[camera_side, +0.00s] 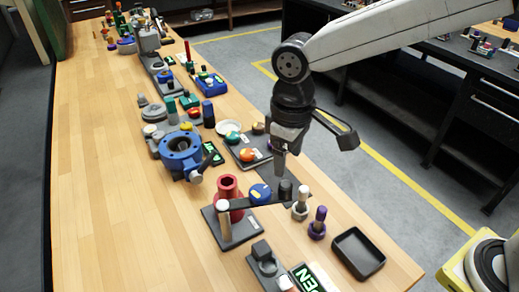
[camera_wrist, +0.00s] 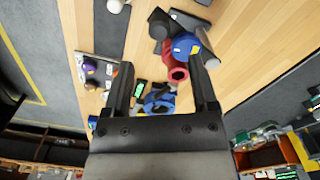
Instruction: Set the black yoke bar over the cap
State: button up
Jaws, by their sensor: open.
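My gripper (camera_side: 281,160) points down above the bench, behind the blue cap, apart from it. In the wrist view my gripper (camera_wrist: 160,72) shows two spread fingers with nothing held between them. The blue cap (camera_side: 260,193), with a yellow mark, sits beside a red hollow cylinder (camera_side: 229,185); in the wrist view the cap (camera_wrist: 185,44) lies just beyond the cylinder (camera_wrist: 174,68). A long dark bar (camera_side: 255,204), seemingly the black yoke bar, runs from a pale-topped post (camera_side: 223,212) towards a dark cylinder (camera_side: 285,191). I cannot tell whether it touches the cap.
A blue flanged valve body (camera_side: 181,152) stands behind left. Two bolt-like posts (camera_side: 300,205) (camera_side: 318,224) and an empty black tray (camera_side: 358,252) are to the right. A green-lettered sign (camera_side: 312,280) lies in front. The bench's left side is clear.

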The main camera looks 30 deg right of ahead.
aim_at(286, 184)
jog(key=shift+f, duration=0.1)
jog(key=shift+f, duration=3.85)
grip_shut()
jog(key=shift+r, duration=0.1)
